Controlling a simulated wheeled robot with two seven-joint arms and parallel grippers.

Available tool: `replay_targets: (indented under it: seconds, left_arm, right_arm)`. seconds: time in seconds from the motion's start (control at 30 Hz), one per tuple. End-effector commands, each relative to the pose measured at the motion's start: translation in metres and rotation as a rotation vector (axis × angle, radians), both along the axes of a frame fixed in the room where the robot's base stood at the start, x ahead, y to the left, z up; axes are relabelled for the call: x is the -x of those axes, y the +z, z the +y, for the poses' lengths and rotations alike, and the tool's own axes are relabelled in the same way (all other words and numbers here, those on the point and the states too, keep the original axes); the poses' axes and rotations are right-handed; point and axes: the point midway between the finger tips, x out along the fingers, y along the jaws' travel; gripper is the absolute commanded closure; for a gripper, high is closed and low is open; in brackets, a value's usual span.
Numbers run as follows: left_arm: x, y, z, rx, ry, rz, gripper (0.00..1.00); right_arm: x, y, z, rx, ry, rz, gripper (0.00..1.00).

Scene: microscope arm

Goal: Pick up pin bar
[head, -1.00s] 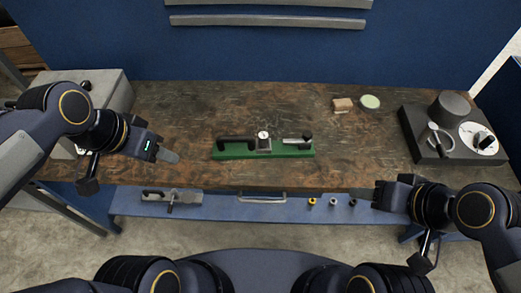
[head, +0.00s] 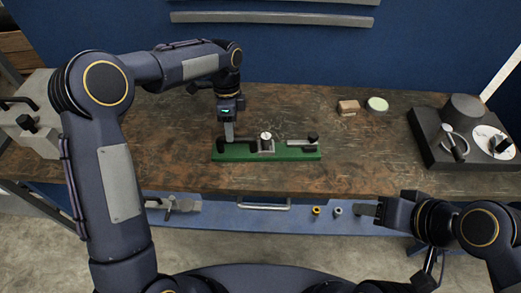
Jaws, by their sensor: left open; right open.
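A green base (head: 285,155) lies on the wooden workbench. It carries a black bar-shaped part (head: 245,142) at its left, a small metal block with a round white dial (head: 266,141) in the middle, and a light metal bar with a black knob (head: 300,142) at its right. I cannot tell which of these is the pin bar. My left gripper (head: 229,143) is open and points down at the black part, partly hiding its left end; I cannot tell whether it touches. My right gripper (head: 366,210) is open and empty in front of the bench's front edge.
A dark stand with a grey cylinder and white disc (head: 487,138) is at the right. A tan block (head: 348,107) and a round pale-green-topped dish (head: 377,104) sit at the back. A grey box (head: 35,110) stands left. A blue shelf (head: 225,219) below holds small parts.

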Motion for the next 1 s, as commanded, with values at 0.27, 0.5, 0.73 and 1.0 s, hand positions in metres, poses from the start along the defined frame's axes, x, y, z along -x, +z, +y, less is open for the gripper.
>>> replay_targets:
  seconds: [0.27, 0.5, 0.73, 1.0]
  left_arm:
    - [0.0, -0.036, -0.005, -0.001, 0.001, 0.005, 0.54]
    - [0.004, -0.057, -0.005, 0.0, 0.003, 0.001, 0.54]
    - [0.004, -0.057, -0.005, 0.0, 0.003, 0.0, 0.61]
    - [0.004, -0.057, -0.005, 0.0, 0.003, 0.0, 0.96]
  right_arm:
    - [0.0, 0.016, 0.0, 0.0, 0.0, 0.0, 0.5]
    - [0.0, 0.017, 0.0, 0.0, 0.0, 0.0, 0.5]
    - [0.0, 0.016, 0.0, 0.0, 0.0, 0.0, 0.5]
    - [0.0, 0.016, 0.0, 0.0, 0.0, 0.0, 0.5]
